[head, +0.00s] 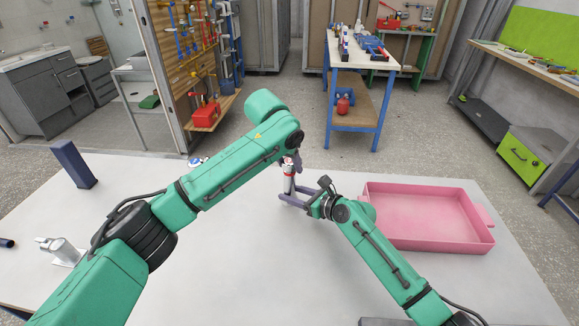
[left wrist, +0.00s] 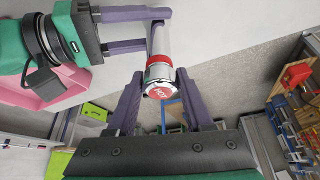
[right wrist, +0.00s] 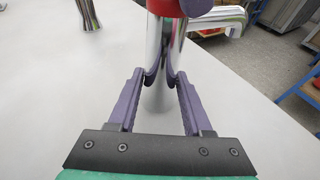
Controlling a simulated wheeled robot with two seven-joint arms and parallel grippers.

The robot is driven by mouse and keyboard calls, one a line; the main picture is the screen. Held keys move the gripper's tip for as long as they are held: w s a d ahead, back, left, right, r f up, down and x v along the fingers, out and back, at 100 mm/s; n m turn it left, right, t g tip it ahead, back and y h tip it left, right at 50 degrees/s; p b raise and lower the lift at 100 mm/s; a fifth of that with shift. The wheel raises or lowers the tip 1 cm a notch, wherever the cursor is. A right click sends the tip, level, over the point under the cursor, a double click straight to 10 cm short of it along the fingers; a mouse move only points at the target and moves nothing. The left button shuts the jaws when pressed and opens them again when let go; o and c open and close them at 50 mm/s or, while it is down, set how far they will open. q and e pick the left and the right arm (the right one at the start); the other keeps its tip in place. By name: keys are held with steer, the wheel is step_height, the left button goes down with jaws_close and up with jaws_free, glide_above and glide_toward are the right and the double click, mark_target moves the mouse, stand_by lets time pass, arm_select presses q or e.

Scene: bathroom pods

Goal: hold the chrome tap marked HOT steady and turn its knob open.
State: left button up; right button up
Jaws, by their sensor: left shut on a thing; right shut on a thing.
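The chrome tap (head: 288,184) stands upright on the pale table, with a red band near its top. In the left wrist view its knob (left wrist: 160,90) shows a red cap lettered HOT. My left gripper (head: 289,160) comes from above, its fingers shut on the knob from both sides in the left wrist view (left wrist: 160,88). My right gripper (head: 288,197) is lower and shut around the chrome body; in the right wrist view its fingertips (right wrist: 160,80) touch both sides of the column (right wrist: 160,50). The spout (right wrist: 217,20) points right there. My left arm hides part of the tap's top in the head view.
A pink tray (head: 430,247) lies right of the tap. A small blue and white thing (head: 197,160) is partly hidden behind my left arm. The front middle table is clear.

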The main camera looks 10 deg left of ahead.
mark_target(289, 160)
arm_select(q)
steer(key=n+y, duration=0.2)
steer(key=n, duration=0.3)
steer(key=shift+d, duration=0.15)
steer(key=n+y, duration=0.1)
steer(key=n, duration=0.2)
steer(key=shift+n+y, duration=0.3)
steer(key=shift+y, duration=0.1)
steer(key=o, duration=1)
steer(key=shift+a, duration=0.25)
steer(key=shift+d, duration=0.1)
step_height(289, 160, up, 5)
